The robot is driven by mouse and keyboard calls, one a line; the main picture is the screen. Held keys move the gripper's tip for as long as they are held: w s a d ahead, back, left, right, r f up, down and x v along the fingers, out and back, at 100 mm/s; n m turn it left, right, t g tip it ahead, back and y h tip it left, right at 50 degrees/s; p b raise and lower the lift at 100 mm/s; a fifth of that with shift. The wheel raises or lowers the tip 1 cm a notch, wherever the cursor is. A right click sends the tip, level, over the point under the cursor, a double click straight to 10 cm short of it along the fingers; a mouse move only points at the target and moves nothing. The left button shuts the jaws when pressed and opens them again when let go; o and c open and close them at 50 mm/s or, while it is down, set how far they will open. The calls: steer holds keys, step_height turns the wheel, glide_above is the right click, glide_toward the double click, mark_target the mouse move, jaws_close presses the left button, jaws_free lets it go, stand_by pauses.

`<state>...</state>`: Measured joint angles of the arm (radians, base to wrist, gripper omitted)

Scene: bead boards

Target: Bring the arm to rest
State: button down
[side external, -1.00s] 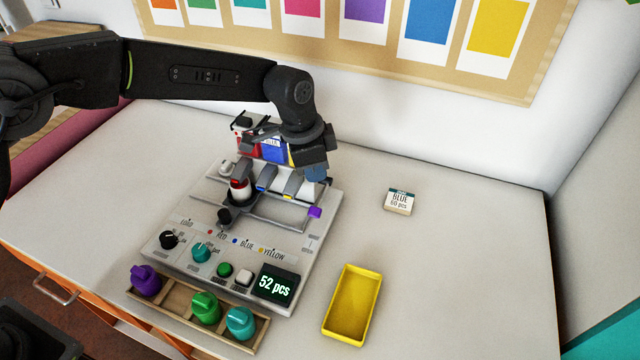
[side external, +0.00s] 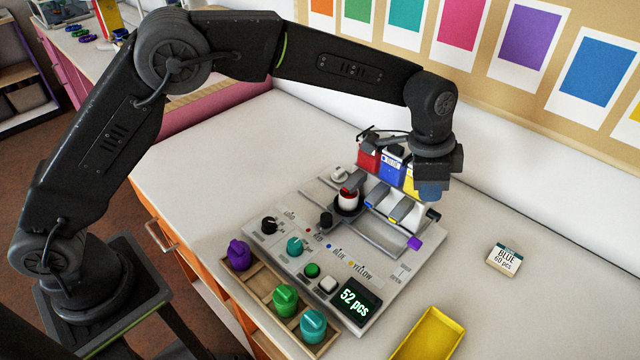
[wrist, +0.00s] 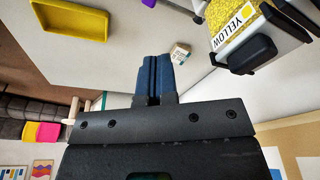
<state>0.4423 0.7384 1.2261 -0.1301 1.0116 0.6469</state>
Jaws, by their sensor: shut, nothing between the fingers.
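My gripper (side external: 430,190) is at the back right of the bead machine (side external: 388,285), in front of and partly hiding the yellow hopper (side external: 410,180). In the wrist view its blue fingers (wrist: 153,78) are together with nothing between them. The yellow hopper (wrist: 240,35) also shows there at upper right, apart from the fingers. My arm is bent and reaches over the table from the left.
Red (side external: 368,158) and blue (side external: 391,168) hoppers stand beside the yellow one. The display (side external: 358,302) reads 52 pcs. A wooden rack (side external: 262,285) holds several coloured knobs. A yellow tray (side external: 428,335) and a BLUE 60 pcs card (side external: 504,258) lie right. The wall stands behind.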

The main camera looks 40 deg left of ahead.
steer(key=s+a+r+n+t, duration=0.1)
steer(key=s+a+r+n, duration=0.2)
steer(key=s+a+r, duration=0.35)
steer(key=s+a+r+n+t, duration=0.15)
steer(key=s+a+r, duration=0.25)
steer(key=a+r, duration=0.4)
steer(key=s+a+f+n+t+y, duration=0.1)
steer(key=s+a+n, duration=0.2)
steer(key=s, duration=0.6)
steer(key=s+a+f+n+t+y, duration=0.1)
steer(key=s+a+n, duration=0.3)
steer(key=s+a, duration=0.4)
steer(key=shift+s+a+f, duration=0.15)
steer(key=shift+s+f, duration=0.4)
steer(key=shift+s, duration=0.05)
steer(key=shift+w, duration=0.15)
